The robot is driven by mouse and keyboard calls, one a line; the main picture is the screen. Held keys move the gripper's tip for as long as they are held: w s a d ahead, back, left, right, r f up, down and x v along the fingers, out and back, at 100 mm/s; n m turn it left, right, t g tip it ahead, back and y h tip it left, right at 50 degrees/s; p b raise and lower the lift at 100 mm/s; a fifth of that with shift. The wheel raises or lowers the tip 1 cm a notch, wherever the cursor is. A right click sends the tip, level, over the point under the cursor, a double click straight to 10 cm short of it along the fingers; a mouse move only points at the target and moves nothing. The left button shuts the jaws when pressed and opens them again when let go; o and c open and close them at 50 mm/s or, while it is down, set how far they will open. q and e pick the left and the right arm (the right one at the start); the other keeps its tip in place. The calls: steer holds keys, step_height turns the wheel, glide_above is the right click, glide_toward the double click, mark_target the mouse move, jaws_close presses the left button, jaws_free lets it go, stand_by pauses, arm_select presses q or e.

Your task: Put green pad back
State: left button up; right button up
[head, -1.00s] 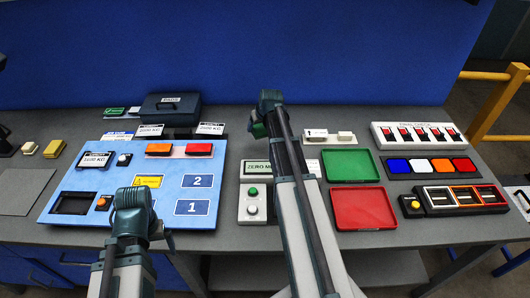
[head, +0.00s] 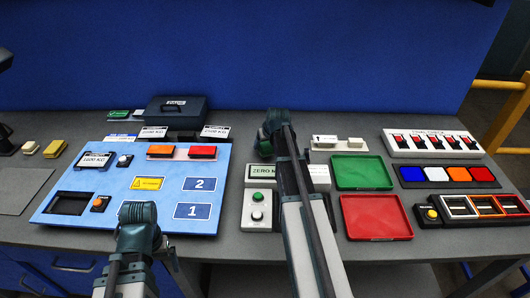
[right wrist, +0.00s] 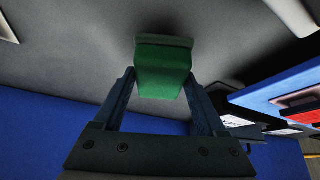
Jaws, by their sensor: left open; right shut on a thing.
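The green pad (right wrist: 162,68) is a green block between the two fingers of my right gripper (right wrist: 160,85) in the right wrist view. The gripper is shut on it, over grey counter; I cannot tell whether the pad touches the counter. In the head view my right gripper (head: 270,130) is at the back middle, beyond the ZERO panel, and a bit of green (head: 262,140) shows at its left side. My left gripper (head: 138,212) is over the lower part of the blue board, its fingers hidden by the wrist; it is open.
A green tray (head: 362,172) and a red tray (head: 376,216) lie right of my right arm. The blue board (head: 110,216) is on the left, with a dark case (head: 175,112) behind it. Switch and colour panels (head: 448,177) stand at the right. Small cream blocks (head: 352,144) sit behind the green tray.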

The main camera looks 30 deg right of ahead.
mark_target(265, 149)
step_height(265, 149, down, 3)
steer(key=shift+f+b, duration=0.1)
steer(key=shift+b, duration=1.05)
steer(key=o, duration=1.1)
steer(key=shift+o, duration=0.2)
